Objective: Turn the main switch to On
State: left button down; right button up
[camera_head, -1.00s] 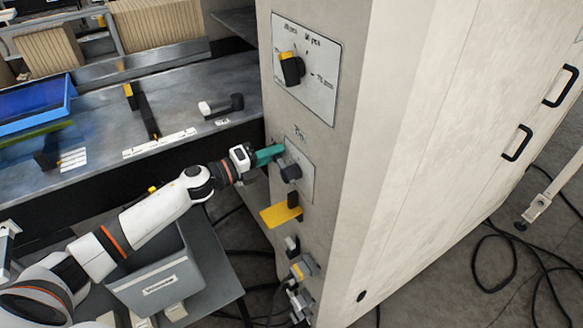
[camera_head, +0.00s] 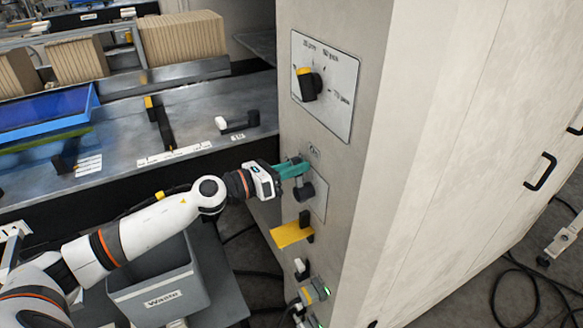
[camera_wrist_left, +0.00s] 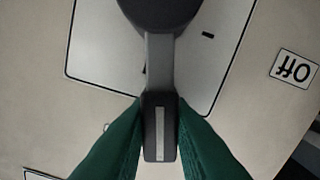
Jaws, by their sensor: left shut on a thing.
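The main switch (camera_head: 306,192) is a dark rotary knob on a light plate on the machine's side panel. In the left wrist view its dark round hub (camera_wrist_left: 160,12) is cut off at the top, and its grey handle (camera_wrist_left: 160,128) with a pale stripe points down toward me. My left gripper (camera_head: 304,167) has green fingers and is at the switch plate. In the left wrist view the fingers (camera_wrist_left: 160,135) are shut on the handle, one on each side. An "Off" label (camera_wrist_left: 294,68) appears upside down to the right. My right gripper is out of view.
Above the switch is a dial with a yellow-and-black knob (camera_head: 310,85). Below it a yellow bracket (camera_head: 290,234) sticks out, with plugs and connectors (camera_head: 314,291) lower down. A grey Waste bin (camera_head: 158,285) stands under my left arm. Cables lie on the floor.

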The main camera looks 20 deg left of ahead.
pick_arm(q)
jog(key=shift+s+d+r+m, duration=0.1)
jog(key=shift+s+d+m, duration=0.3)
jog(key=shift+m, duration=0.45)
jog(key=shift+s+d+m, duration=0.2)
jog(key=shift+d+m, duration=0.25)
jog(key=shift+m, duration=0.4)
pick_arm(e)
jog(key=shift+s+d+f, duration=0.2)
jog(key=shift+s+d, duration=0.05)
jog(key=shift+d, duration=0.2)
pick_arm(q)
jog(key=c, duration=1.3)
grip_release()
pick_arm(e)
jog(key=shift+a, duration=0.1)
pick_arm(q)
jog(key=shift+s+a+f+b, duration=0.2)
jog(key=shift+s+a+b, duration=0.2)
jog(key=shift+b, duration=0.2)
jog(key=shift+b+v, duration=3)
jog(key=shift+v, duration=2.5)
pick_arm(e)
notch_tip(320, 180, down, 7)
